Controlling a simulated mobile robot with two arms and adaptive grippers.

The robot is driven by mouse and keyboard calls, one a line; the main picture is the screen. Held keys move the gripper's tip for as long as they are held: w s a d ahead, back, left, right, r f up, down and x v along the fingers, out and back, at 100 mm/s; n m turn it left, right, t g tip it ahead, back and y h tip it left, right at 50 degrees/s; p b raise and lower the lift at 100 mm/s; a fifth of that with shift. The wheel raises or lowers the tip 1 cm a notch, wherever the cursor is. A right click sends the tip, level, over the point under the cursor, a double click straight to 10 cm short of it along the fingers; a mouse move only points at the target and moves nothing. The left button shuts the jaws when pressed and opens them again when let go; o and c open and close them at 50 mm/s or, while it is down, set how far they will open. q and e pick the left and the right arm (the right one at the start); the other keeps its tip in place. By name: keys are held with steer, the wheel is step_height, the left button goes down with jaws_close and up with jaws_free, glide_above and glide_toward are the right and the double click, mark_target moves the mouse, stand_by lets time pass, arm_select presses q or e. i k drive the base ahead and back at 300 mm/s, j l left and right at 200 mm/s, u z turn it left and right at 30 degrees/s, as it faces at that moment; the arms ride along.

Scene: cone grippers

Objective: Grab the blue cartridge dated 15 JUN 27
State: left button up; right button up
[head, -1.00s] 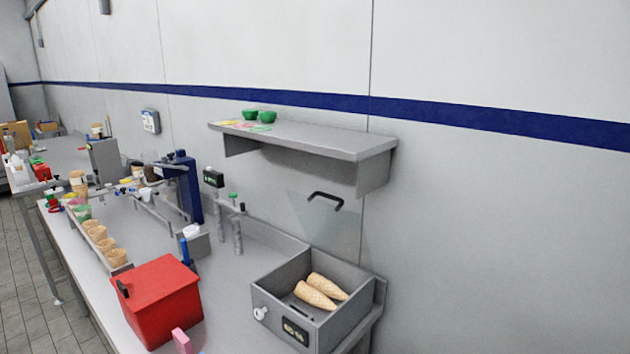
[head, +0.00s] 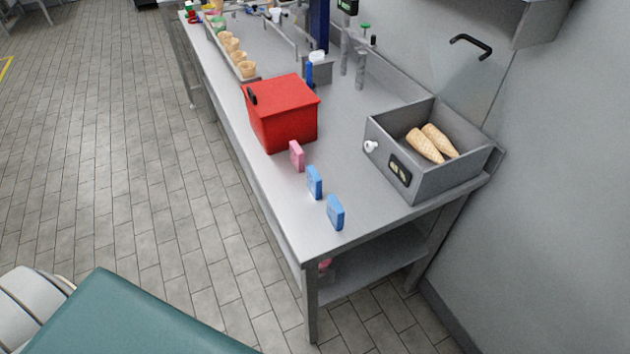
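Two blue cartridges stand upright near the front end of the steel table (head: 300,236). One blue cartridge (head: 314,183) is a little farther back, and the other blue cartridge (head: 335,213) is nearer the table's end. A pink cartridge (head: 297,156) stands behind them in the same row, beside the red box. The dates on the cartridges are too small to read from here. Neither of my grippers shows in the head view.
A red box (head: 284,118) stands behind the cartridges. A grey open bin (head: 440,185) with two cones (head: 425,146) is to their right, near the wall. Cone holders, taps and a shelf lie farther back. The tiled floor (head: 130,170) left of the table is clear.

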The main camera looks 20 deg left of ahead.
mark_target(314, 182)
steer(key=i+l+u, duration=0.1)
steer(key=l+u, duration=0.15)
steer(key=u, duration=0.2)
steer(key=l+u, duration=0.2)
steer(key=u, duration=0.25)
steer(key=l+u, duration=0.25)
steer(key=u, duration=0.2)
